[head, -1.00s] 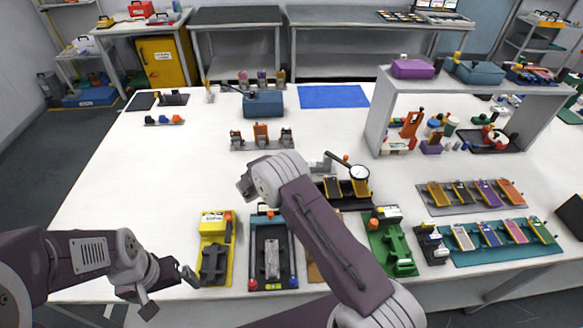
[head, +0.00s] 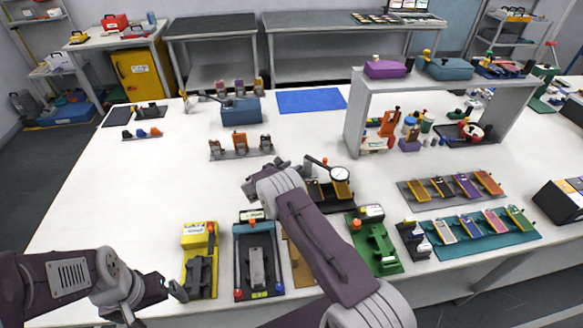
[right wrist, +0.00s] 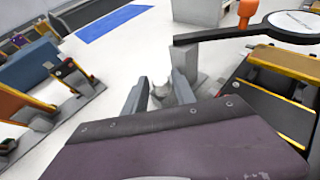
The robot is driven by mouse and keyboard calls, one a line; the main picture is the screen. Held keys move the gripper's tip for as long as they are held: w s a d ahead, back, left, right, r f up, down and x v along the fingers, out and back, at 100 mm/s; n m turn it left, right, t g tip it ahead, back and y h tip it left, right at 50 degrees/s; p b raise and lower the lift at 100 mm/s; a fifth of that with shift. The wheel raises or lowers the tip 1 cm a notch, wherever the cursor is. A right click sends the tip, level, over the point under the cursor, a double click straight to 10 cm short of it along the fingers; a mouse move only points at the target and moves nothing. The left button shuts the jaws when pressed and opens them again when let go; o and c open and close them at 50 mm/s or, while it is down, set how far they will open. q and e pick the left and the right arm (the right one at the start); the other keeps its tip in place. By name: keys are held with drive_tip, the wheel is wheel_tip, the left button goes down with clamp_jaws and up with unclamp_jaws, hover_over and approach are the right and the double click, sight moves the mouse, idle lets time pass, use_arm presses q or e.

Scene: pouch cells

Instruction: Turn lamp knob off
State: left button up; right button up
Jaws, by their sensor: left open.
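The lamp has a round magnifier head (head: 340,174) on a dark arm, with an orange knob (right wrist: 246,10) on the arm in the right wrist view. Its grey base block (right wrist: 190,62) stands just beyond my right fingers. My right gripper (right wrist: 162,92) has its fingers apart, beside the base block. A small light-grey piece shows between the fingers; I cannot tell whether it is a knob or whether they touch it. In the head view my right wrist mostly hides this gripper. My left gripper (head: 175,291) is open and empty, left of the yellow fixture (head: 200,262).
A black-and-gold fixture (head: 332,196) sits beside the lamp. A row of small clamps (head: 240,146) stands left of my right wrist. A grey shelf (head: 355,105) and a green fixture (head: 375,243) stand to the right. White table (head: 120,190) is clear at left.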

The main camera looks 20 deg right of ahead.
clamp_jaws()
drive_tip(key=shift+s+d+r+n+t+y+p, duration=0.15)
drive_tip(key=shift+n+t+y+p, duration=0.15)
drive_tip(key=shift+n+t+p, duration=0.15)
drive_tip(key=shift+n+t+y+p, duration=0.35)
drive_tip(key=shift+n+y+p, duration=0.15)
drive_tip(key=shift+n, duration=0.05)
drive_tip(key=shift+s+d+f+n+t+y, duration=0.1)
drive_tip(key=shift+n+t+y, duration=0.3)
drive_tip(key=shift+n+y, duration=0.1)
drive_tip(key=shift+d+f+n+t+y, duration=0.1)
drive_tip(key=shift+n+t+y, duration=0.3)
drive_tip(key=shift+n+y, duration=0.1)
drive_tip(key=shift+n+t+y+b, duration=0.5)
drive_tip(key=shift+n+y, duration=0.5)
drive_tip(key=shift+r, duration=0.1)
